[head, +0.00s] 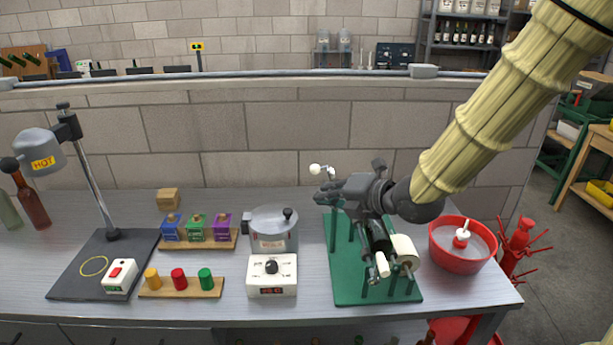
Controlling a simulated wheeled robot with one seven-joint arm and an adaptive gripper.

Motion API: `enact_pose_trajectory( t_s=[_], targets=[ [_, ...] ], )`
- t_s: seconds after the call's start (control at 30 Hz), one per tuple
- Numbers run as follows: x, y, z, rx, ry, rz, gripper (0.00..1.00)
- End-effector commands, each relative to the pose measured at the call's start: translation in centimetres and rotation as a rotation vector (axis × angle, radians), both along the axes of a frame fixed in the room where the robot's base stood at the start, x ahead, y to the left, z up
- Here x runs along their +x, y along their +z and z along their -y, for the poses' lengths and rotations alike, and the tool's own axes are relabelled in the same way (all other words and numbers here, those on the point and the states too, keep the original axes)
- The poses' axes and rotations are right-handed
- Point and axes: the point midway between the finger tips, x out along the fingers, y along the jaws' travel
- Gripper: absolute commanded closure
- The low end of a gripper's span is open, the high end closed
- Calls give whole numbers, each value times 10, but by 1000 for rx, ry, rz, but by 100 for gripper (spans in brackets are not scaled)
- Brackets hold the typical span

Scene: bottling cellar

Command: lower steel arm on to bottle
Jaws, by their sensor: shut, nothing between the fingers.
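A green labelling stand (345,283) sits on the bench right of centre. A dark bottle (376,237) appears to lie on it, with a white cylindrical part (383,266) at its near end and a white roll (405,250) beside it. A thin steel arm (331,172) with a white ball knob (316,169) shows at the stand's far left, raised above the bottle. My gripper (324,194) is shut and empty, pointing left just below and near the knob. It hides part of the stand and the steel arm; whether it touches the arm I cannot tell.
A red bowl (460,262) stands close right of the stand. Left of it are a grey lidded pot (272,228) and a white control box (272,285). Farther left are coloured blocks on wooden strips and a HOT lamp (42,152). A brick wall rises behind.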

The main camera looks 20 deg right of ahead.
Motion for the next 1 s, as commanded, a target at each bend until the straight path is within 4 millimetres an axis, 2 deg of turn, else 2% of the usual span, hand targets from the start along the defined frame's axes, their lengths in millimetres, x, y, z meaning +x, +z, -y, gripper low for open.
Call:
enact_pose_trajectory(
  t_s=[0.47, 1.0],
  targets=[
    [9, -4, -7, -1, 6, -2, 100],
    [53, -25, -27, 1, 2, -3, 100]
  ],
)
